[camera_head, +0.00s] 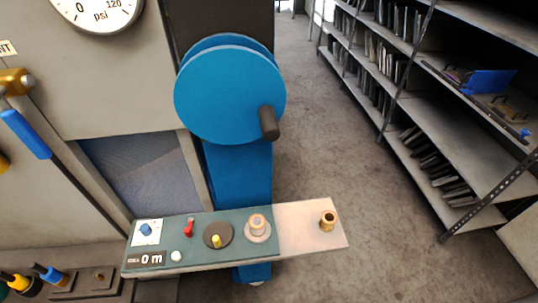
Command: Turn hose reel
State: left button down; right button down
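The hose reel (225,95) is a blue double disc on a blue post (238,175), in the upper middle of the head view. A dark crank handle (268,122) sticks out from the lower right of its front disc. No hose shows on the reel. Neither of my grippers is in view, and nothing touches the reel or its handle.
A panel (265,243) with knobs, a red switch (189,227) and a "0 m" display (147,260) juts out below the reel. A pressure gauge (98,10) and a blue-handled lever (25,134) are at left. Shelves (440,110) stand at right, with clear floor between.

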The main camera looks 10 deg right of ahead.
aim_at(230, 89)
jog(key=z, duration=0.9)
jog(key=k, duration=1.6)
jog(key=u, duration=1.55)
